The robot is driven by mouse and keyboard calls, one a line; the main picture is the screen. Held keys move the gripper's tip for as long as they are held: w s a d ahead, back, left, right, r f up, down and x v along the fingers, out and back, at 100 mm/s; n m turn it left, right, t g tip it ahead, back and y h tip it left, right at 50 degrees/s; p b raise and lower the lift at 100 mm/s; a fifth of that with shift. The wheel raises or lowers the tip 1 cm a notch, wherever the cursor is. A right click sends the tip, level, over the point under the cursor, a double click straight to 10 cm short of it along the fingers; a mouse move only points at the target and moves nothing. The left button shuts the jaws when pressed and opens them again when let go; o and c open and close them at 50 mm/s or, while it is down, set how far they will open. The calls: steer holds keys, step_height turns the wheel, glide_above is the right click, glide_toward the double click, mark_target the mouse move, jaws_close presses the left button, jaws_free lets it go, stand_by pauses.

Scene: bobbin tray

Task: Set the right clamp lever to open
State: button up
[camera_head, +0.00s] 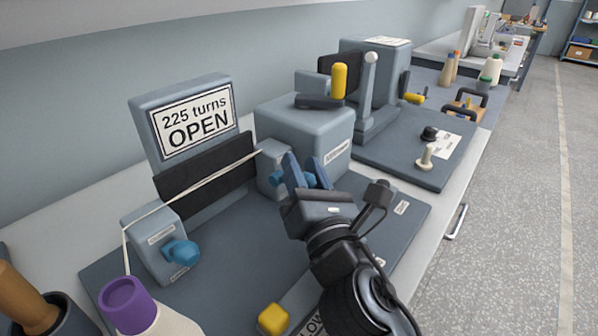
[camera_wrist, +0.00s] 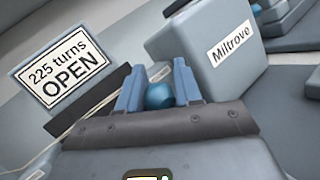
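The right clamp (camera_head: 272,157) is a grey block at the right end of the dark bar, with a blue lever (camera_head: 277,177). My gripper (camera_head: 306,170) has its two blue-grey fingers on either side of the lever's rounded blue end. In the wrist view that blue end (camera_wrist: 160,95) fills the gap between the fingertips (camera_wrist: 160,78), and they look closed on it. The fingers hide part of the lever. The left clamp (camera_head: 152,245) has a similar blue lever (camera_head: 181,252). A sign (camera_head: 190,118) behind reads "225 turns OPEN".
A pale thread (camera_head: 195,186) runs between the clamps in front of the dark bar (camera_head: 205,178). A large grey housing (camera_head: 310,125) stands just behind the right clamp. A purple-topped bobbin (camera_head: 126,298) and a yellow knob (camera_head: 273,318) are at the front. The grey base plate (camera_head: 235,260) is clear between clamps and yellow knob.

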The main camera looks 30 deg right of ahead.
steer(key=shift+o, duration=0.4)
steer(key=shift+s+a+f, duration=0.15)
steer(key=shift+s+f, duration=0.05)
steer(key=shift+s, duration=0.25)
steer(key=b+v, duration=0.2)
steer(key=v, duration=0.4)
steer(key=shift+s+f+b, duration=0.1)
steer(key=shift+s+b, duration=0.2)
steer(key=shift+s, duration=0.05)
steer(key=shift+s+a, duration=0.1)
steer(key=shift+c, duration=0.3)
